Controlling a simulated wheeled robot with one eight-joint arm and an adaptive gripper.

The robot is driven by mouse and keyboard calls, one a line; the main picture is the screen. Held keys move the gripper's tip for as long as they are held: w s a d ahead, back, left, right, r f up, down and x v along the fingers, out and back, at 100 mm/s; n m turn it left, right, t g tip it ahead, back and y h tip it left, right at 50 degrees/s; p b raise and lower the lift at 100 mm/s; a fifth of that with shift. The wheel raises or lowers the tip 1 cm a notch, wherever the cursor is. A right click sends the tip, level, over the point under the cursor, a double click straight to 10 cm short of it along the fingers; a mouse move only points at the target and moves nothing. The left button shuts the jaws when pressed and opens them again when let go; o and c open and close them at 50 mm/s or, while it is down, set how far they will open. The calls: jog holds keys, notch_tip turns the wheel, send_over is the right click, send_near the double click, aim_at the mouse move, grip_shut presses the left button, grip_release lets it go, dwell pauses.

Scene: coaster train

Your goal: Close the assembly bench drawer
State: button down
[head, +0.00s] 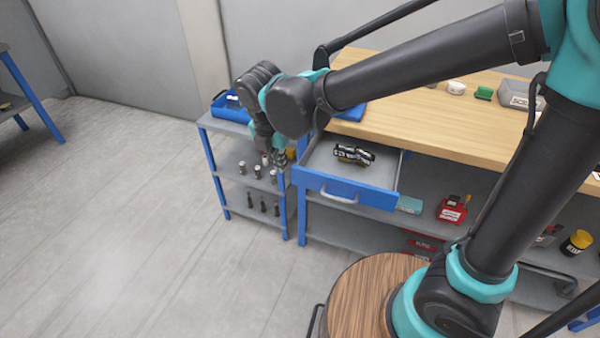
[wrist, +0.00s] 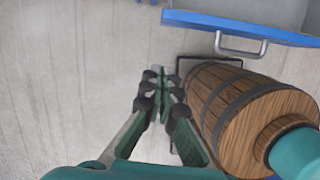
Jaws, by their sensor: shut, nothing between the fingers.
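The assembly bench drawer (head: 322,160) is pulled out from under the wooden bench top. It has a blue front with a silver handle (head: 340,194) and holds a black item (head: 354,154). In the wrist view the blue drawer front (wrist: 265,33) and its handle (wrist: 241,48) show at the top right. My gripper (head: 273,160) is shut and empty, to the left of the drawer front and apart from it. In the wrist view my gripper (wrist: 158,82) points over bare floor, below and left of the handle.
A small shelf cart (head: 213,124) with a blue tray and several tools stands left of the bench (head: 430,125). Red and yellow items sit on the bench's lower shelf. My wooden barrel-shaped base is in front of the bench. The floor at left is clear.

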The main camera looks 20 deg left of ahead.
jog(key=w+f+n, duration=0.1)
jog(key=w+f, duration=0.4)
jog(key=f, duration=0.4)
jog(key=shift+w+d+f, duration=0.2)
jog(key=shift+w+f, duration=0.15)
jog(key=shift+w, duration=0.05)
jog(key=w+d, duration=0.1)
jog(key=w, duration=1.7)
jog(key=shift+w+d, duration=0.25)
jog(key=shift+w, duration=0.1)
